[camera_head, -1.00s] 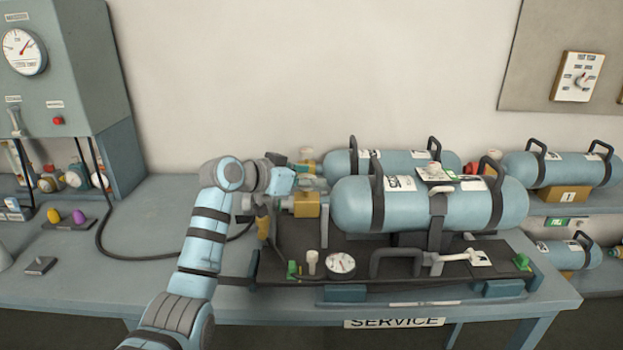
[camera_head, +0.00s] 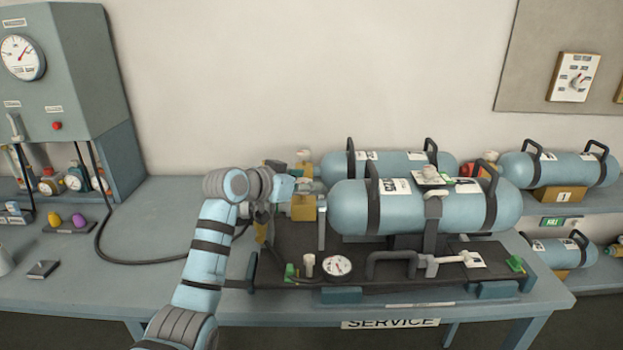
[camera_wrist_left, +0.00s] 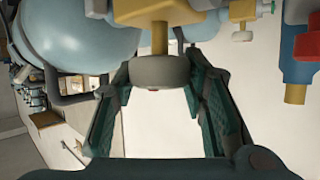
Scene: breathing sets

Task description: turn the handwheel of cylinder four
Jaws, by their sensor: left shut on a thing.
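A pale blue cylinder (camera_head: 410,212) lies on its side at the front of the service bench, with a brass-yellow valve (camera_head: 304,207) at its left end. My left gripper (camera_head: 284,188) is at that valve. In the left wrist view a round grey-beige handwheel (camera_wrist_left: 160,72) sits on a brass stem between the fingers of my left gripper (camera_wrist_left: 158,80), which is shut on it. In the head view the handwheel is hidden by the gripper and wrist. The cylinder's number cannot be read. My right gripper is not in view.
A second cylinder (camera_head: 345,163) lies behind the front one. A dark cradle tray (camera_head: 300,245) carries a small gauge (camera_head: 337,266) and a black handle (camera_head: 392,262). A black hose (camera_head: 115,255) crosses the bench. The bench's left middle (camera_head: 150,215) is clear.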

